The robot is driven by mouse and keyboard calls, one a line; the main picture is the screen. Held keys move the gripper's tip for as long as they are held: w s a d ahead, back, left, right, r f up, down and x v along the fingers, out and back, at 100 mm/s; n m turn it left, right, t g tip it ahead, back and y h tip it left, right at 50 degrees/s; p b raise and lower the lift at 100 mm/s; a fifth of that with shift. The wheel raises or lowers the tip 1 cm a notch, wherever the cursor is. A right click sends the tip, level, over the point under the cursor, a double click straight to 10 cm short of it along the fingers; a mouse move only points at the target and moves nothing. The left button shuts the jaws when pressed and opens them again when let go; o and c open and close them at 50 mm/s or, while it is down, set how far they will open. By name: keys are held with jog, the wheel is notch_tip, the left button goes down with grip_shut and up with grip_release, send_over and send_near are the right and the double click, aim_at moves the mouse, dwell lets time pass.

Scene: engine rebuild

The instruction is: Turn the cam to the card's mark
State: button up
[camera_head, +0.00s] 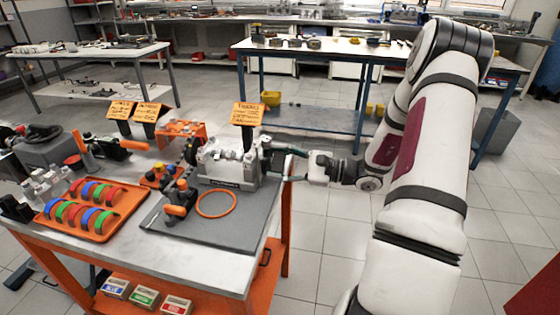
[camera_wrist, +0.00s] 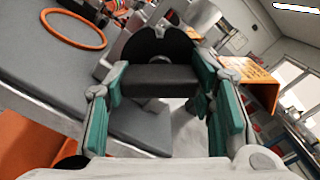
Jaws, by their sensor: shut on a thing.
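The engine block (camera_head: 225,168) is a grey casting on a dark mat near the table's right edge. The cam's dark round disc (camera_wrist: 152,44) is at its near end in the wrist view, with a dark bar (camera_wrist: 158,79) across its front. My gripper (camera_wrist: 160,82) has its green-padded fingers on either side of this bar, shut on it. In the head view my gripper (camera_head: 283,165) reaches in from the right at the block's right end; the cam is largely hidden there. An orange card (camera_head: 247,114) stands behind the block; its mark is too small to read.
An orange ring (camera_head: 216,204) lies on the grey mat (camera_head: 222,228) in front of the block. An orange tray (camera_head: 102,229) of coloured half-rings is at left. Two more orange cards (camera_head: 121,109) (camera_head: 150,113) stand behind. Open floor lies right of the table.

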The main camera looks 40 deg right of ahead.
jog(key=m+p, duration=0.2)
jog(key=m, duration=0.2)
jog(key=shift+a+r, duration=0.1)
jog(key=shift+a, duration=0.05)
jog(key=shift+m+p, duration=1)
jog(key=shift+m, duration=0.6)
jog(key=shift+w, duration=0.1)
jog(key=o, duration=1.2)
jog(key=shift+a, duration=0.1)
jog(key=shift+c, duration=0.2)
jog(key=v, duration=1.2)
